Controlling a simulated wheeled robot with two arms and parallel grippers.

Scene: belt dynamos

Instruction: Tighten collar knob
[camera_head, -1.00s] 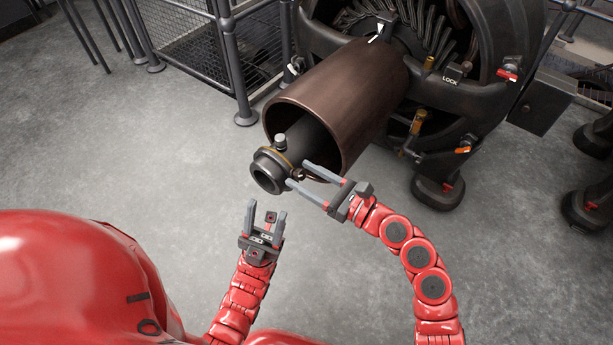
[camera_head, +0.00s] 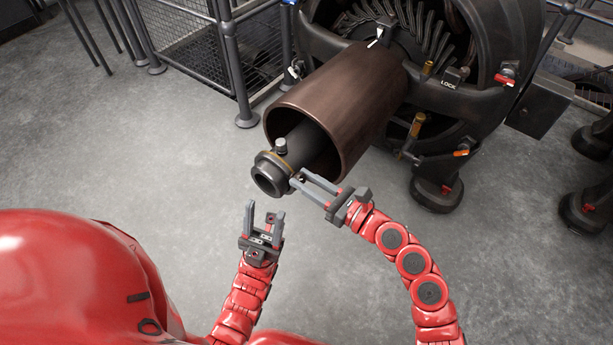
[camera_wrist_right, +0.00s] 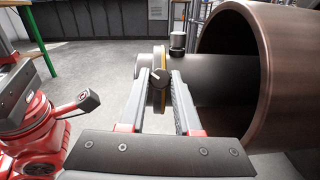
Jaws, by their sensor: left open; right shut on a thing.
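The dark collar (camera_head: 272,172) with a brass-coloured ring sits on the end of the shaft, which sticks out of the brown drum (camera_head: 345,105). The collar also shows in the right wrist view (camera_wrist_right: 146,66). A small dark knob (camera_wrist_right: 159,78) with a pale line on its face sits at the collar's near side. My right gripper (camera_head: 297,179) is shut on this knob, its two fingers on either side of it in the right wrist view (camera_wrist_right: 160,80). My left gripper (camera_head: 265,208) is open and empty, below and left of the collar, fingers pointing up.
The large dark machine (camera_head: 450,130) with a LOCK label and red and orange handles stands behind the drum. A railed mesh cage (camera_head: 190,45) is at the back left. The floor (camera_head: 110,150) at left is clear.

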